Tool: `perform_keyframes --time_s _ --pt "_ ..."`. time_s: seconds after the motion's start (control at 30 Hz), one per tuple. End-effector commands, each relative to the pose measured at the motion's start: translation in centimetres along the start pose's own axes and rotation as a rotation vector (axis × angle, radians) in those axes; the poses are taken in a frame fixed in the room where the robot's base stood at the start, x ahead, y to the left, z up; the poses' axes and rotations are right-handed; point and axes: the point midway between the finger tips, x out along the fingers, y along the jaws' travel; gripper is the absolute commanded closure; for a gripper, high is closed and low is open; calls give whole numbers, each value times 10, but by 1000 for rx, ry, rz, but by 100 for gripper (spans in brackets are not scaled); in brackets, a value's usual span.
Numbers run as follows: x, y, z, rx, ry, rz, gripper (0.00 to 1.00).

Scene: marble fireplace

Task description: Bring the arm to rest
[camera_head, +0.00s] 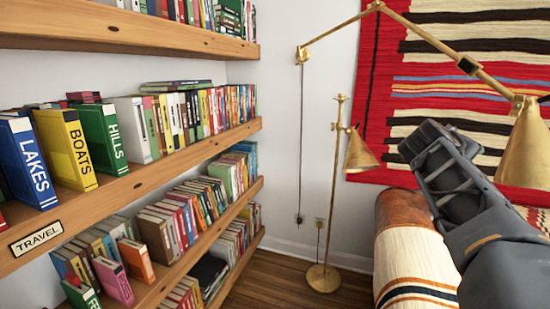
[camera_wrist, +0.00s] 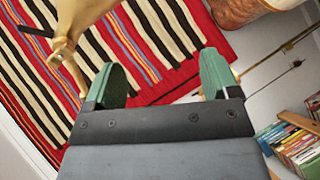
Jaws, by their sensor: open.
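My gripper (camera_head: 424,138) is at the upper end of my dark grey arm, at the right of the head view. It is raised in front of the striped wall rug and above the sofa arm. In the wrist view my gripper (camera_wrist: 162,76) shows two green-padded fingers set wide apart with nothing between them. The gripper is open and empty. The striped rug (camera_wrist: 150,35) fills the view beyond the fingers.
A brass floor lamp (camera_head: 341,190) stands in the corner; a brass lamp shade (camera_head: 524,150) hangs close to my arm. A sofa arm (camera_head: 402,265) is below. Wooden shelves (camera_head: 150,205) with books line the left. Floor between is clear.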

Motion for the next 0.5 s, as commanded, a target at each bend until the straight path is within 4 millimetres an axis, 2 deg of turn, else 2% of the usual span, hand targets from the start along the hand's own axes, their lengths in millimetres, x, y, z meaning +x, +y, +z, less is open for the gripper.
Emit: perform_keyframes --time_s 0.03,0.1,0.2,0.3,0.4,0.5 --pt "-5 -32 3 50 -3 -118 19" --pt "-17 -84 10 132 -19 -295 19" --pt "-47 -150 24 233 -65 -529 19" --pt "-85 -204 42 312 -130 -729 19" --pt "-124 -242 62 361 -194 -888 19" --pt "-159 -265 81 374 -236 -1003 19"
